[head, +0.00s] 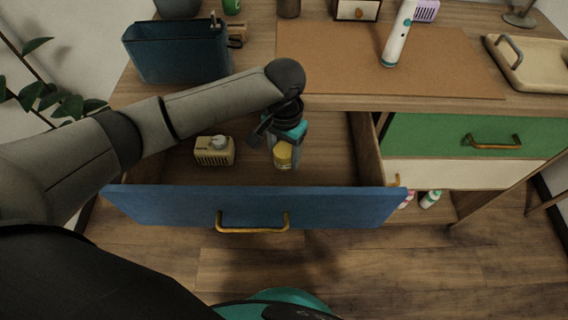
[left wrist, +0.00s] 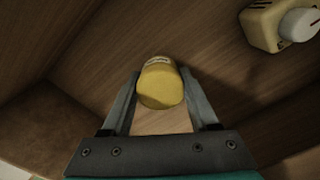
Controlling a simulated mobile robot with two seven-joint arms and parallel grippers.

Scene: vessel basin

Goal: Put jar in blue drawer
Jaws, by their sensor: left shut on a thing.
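The blue drawer (head: 165,206) is pulled open below the table top, with its brass handle facing me. A small jar with a yellow top (head: 283,155) is inside the drawer space, toward its right half. My left gripper (head: 284,143) reaches down into the drawer and is shut on the jar. In the left wrist view the jar (left wrist: 161,84) sits between the two fingers (left wrist: 160,100), above or on the wooden drawer floor; I cannot tell whether it touches the floor. My right gripper is not in view.
A cream timer-like box (head: 214,152) with a white knob lies in the drawer, left of the jar; it also shows in the left wrist view (left wrist: 268,24). A dark blue bin (head: 178,54) and a beige tray (head: 535,68) stand on the table top. A green drawer (head: 430,136) is shut at right.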

